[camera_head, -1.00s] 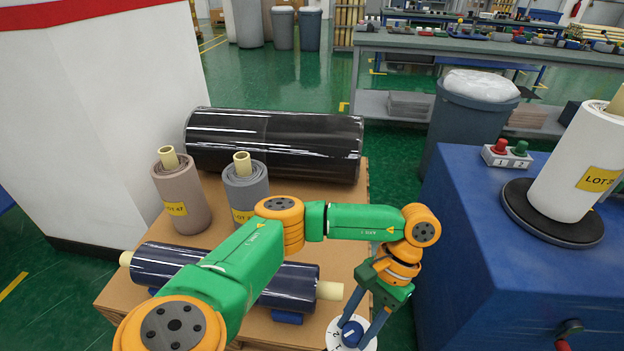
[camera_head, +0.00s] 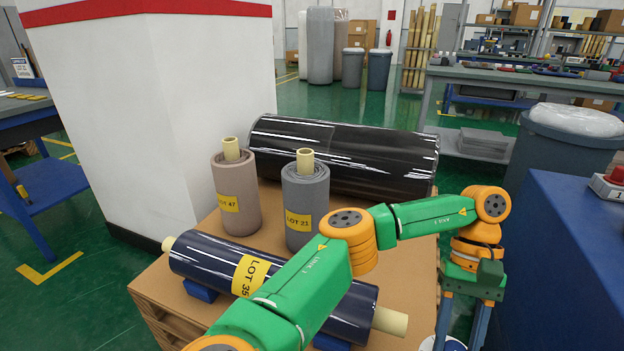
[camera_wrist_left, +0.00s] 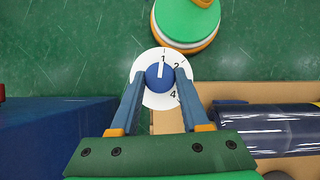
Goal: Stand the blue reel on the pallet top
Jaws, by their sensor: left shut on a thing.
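The blue reel (camera_head: 204,267), dark navy and glossy with a yellow LOT 35 label and cream core ends, lies on its side on blue cradles on the pallet top (camera_head: 208,306). My left arm crosses in front of its middle. My left gripper (camera_wrist_left: 162,80) is shut on a blue knob (camera_wrist_left: 158,77) on a white numbered dial (camera_wrist_left: 150,99), apart from the reel's right end. In the head view the left gripper (camera_head: 456,344) is at the lower right, its tips partly cut off. The reel's end also shows in the wrist view (camera_wrist_left: 280,128). My right gripper is not in view.
Upright LOT 47 (camera_head: 236,200) and LOT 21 (camera_head: 305,210) rolls stand behind the reel, with a large black roll (camera_head: 345,155) lying behind them. A white pillar (camera_head: 150,120) is left, a blue machine (camera_head: 570,240) right. Bare pallet shows beside the upright rolls.

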